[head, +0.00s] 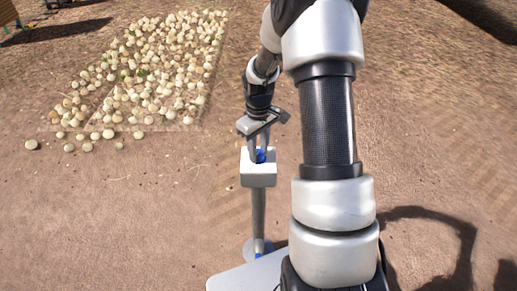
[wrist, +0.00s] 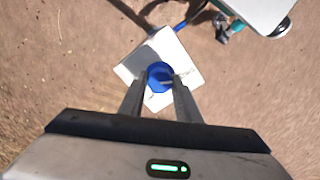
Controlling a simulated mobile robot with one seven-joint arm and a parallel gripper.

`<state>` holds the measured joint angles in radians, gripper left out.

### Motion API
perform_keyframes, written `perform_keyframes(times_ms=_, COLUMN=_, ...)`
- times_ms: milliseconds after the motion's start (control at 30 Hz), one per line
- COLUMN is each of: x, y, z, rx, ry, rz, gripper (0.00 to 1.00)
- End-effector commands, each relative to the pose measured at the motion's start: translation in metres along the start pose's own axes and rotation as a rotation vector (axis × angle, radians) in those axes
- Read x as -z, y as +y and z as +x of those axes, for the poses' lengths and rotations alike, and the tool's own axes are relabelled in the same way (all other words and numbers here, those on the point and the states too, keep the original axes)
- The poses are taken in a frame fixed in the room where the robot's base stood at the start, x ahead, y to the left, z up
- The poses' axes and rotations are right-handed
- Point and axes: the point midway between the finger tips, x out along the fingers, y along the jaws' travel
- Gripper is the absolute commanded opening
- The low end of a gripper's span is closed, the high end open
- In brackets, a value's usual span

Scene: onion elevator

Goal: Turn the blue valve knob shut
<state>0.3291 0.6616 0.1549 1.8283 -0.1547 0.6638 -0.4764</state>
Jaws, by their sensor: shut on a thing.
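The blue valve knob (wrist: 160,74) sits on top of a white box (wrist: 188,68) in the wrist view. In the head view the knob (head: 260,156) is a small blue patch on the white box (head: 258,175), which stands on a grey post (head: 258,215). My gripper (wrist: 160,82) points down at the knob, with one finger on each side of it, shut on it. In the head view my gripper (head: 260,152) is directly above the box. The fingers hide part of the knob's sides.
Many pale onions (head: 150,75) lie in a heap at the upper left, with a few loose ones (head: 88,146) at its near edge. Bare dirt (head: 120,220) is open to the left of the post. A grey-white panel (wrist: 260,10) shows at the upper right of the wrist view.

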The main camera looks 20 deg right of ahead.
Motion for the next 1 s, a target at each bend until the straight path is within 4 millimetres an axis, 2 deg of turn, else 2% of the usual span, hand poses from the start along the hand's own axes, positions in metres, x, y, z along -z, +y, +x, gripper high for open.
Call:
perform_keyframes(times_ms=467, x=0.001, y=0.0007, z=-0.0009, rx=-0.002, ry=0.003, rz=-0.015, gripper=0.08)
perform_keyframes(times_ms=500, x=0.0011, y=0.0007, z=-0.0009, rx=-0.002, ry=0.003, rz=-0.015, gripper=0.35)
perform_keyframes(times_ms=600, x=0.0009, y=0.0005, z=-0.0007, rx=-0.002, ry=0.002, rz=-0.014, gripper=0.49)
perform_keyframes(times_ms=867, x=0.0004, y=0.0002, z=-0.0007, rx=-0.001, ry=0.001, rz=-0.013, gripper=0.49)
perform_keyframes(times_ms=1000, x=0.0007, y=0.0006, z=-0.0099, rx=-0.002, ry=0.002, rz=-0.012, gripper=0.49)
